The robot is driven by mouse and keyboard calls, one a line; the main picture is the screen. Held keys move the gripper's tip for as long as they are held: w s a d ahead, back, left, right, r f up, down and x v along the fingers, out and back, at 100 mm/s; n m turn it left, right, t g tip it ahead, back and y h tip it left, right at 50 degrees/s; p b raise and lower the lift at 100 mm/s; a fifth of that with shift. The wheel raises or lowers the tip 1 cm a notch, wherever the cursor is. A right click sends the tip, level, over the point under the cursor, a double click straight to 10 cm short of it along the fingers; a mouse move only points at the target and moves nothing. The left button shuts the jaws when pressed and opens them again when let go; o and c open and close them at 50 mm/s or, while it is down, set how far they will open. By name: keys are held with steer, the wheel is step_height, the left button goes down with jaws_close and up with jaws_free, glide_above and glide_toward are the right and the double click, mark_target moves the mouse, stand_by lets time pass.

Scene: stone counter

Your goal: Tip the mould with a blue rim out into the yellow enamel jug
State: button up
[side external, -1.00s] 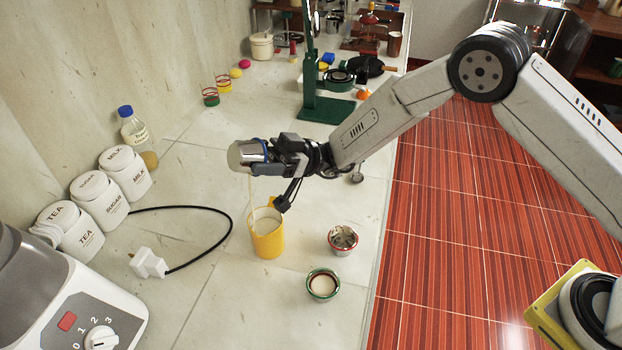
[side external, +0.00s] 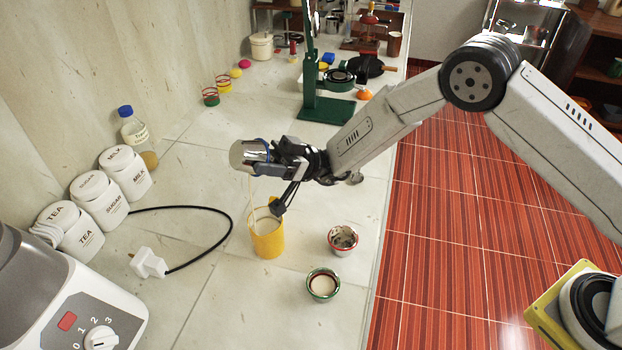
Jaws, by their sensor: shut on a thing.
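My gripper (side external: 268,153) is shut on the metal mould with a blue rim (side external: 244,154). The mould is tipped on its side above the yellow enamel jug (side external: 267,241). A thin pale stream (side external: 253,190) runs from the mould down to the jug's mouth. The jug stands upright on the counter, and pale contents show inside it. The gripper's jaws hide part of the blue rim.
A mould with a red rim (side external: 343,239) and one with a green rim (side external: 322,284) stand right of the jug. A plug (side external: 149,263) with a black cord lies to the left. White canisters (side external: 124,172) and an oil bottle (side external: 136,137) line the wall. A green stand (side external: 327,108) is behind.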

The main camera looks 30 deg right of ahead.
steer(key=shift+a+r+h, duration=0.15)
steer(key=shift+h, duration=0.75)
steer(key=f+h, duration=0.1)
steer(key=a+f+h, duration=0.1)
steer(key=f+h, duration=0.1)
steer(key=shift+t, duration=0.3)
steer(key=shift+f, duration=0.1)
steer(key=shift+s+a+f+h+b, duration=0.1)
steer(key=shift+a+f+h, duration=0.3)
steer(key=shift+f+h, duration=0.65)
steer(key=shift+a+f+h+b, duration=0.1)
steer(key=shift+a+f+h, duration=0.45)
steer(key=shift+f, duration=0.85)
steer(key=shift+s+a+f+h+b, duration=0.1)
steer(key=shift+a+f+h, duration=0.15)
steer(key=shift+f+h, duration=0.9)
steer(key=shift+a+r+t+h+b, duration=0.15)
steer(key=shift+a+h, duration=0.1)
steer(key=shift+h, duration=0.75)
steer(key=shift+a+f+t+h+b, duration=0.1)
steer(key=shift+a+t+h, duration=0.15)
steer(key=shift+h, duration=0.8)
steer(key=shift+a+r+t+h+b, duration=0.1)
steer(key=shift+a+h, duration=0.2)
steer(key=shift+h, duration=0.7)
